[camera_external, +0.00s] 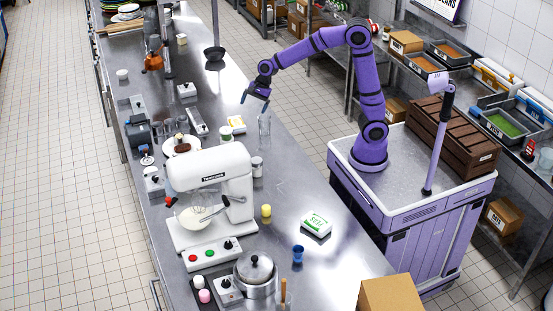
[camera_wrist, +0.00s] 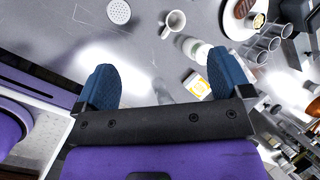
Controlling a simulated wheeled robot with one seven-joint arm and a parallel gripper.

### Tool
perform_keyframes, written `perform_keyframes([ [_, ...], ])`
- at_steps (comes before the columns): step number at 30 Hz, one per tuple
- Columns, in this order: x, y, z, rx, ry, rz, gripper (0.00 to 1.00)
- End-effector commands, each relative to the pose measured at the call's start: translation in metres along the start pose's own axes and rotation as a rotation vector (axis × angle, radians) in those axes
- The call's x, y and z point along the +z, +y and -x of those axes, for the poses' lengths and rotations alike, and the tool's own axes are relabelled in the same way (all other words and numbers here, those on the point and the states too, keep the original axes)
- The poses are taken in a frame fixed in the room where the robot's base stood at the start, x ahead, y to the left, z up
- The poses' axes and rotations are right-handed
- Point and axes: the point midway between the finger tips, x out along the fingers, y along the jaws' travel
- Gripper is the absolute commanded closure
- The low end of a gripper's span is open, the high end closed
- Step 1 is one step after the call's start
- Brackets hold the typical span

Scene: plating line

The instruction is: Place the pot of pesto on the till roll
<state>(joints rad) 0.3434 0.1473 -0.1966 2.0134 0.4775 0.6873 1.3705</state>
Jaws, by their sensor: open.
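My gripper (camera_external: 256,98) is open above the steel counter, over a tall clear glass (camera_external: 264,126). Its two blue fingers (camera_wrist: 164,82) are apart in the wrist view with nothing held between them. A small white and green pot (camera_external: 226,133), likely the pesto, stands on the counter left of the glass; it also shows beyond the fingers in the wrist view (camera_wrist: 197,49). A white cylinder (camera_external: 257,167) stands nearer the white mixer. I cannot tell for sure which thing is the till roll.
A yellow and white packet (camera_external: 237,124) lies beside the pot. The white mixer (camera_external: 212,187) stands in front, and a plate of food (camera_external: 181,145) is to the left. A green and white packet (camera_external: 316,225) lies near the right edge. The counter (camera_external: 292,190) has bare room right of the mixer.

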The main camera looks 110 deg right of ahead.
Motion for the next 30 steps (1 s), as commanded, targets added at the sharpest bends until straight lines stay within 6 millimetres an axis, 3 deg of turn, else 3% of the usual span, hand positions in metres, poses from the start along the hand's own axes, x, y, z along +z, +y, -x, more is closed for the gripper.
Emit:
perform_keyframes([
  [1, 0.015, 0.017, 0.016, 0.001, -0.012, 0.111, 0.04],
  [6, 0.050, 0.075, 0.060, 0.010, -0.032, 0.510, 0.04],
  [13, 0.074, 0.160, 0.110, 0.006, -0.039, 1.050, 0.04],
  [19, 0.074, 0.233, 0.142, -0.002, -0.019, 1.520, 0.04],
  [24, 0.061, 0.286, 0.159, -0.007, 0.019, 1.890, 0.04],
  [30, 0.046, 0.323, 0.166, -0.004, 0.064, 2.168, 0.04],
])
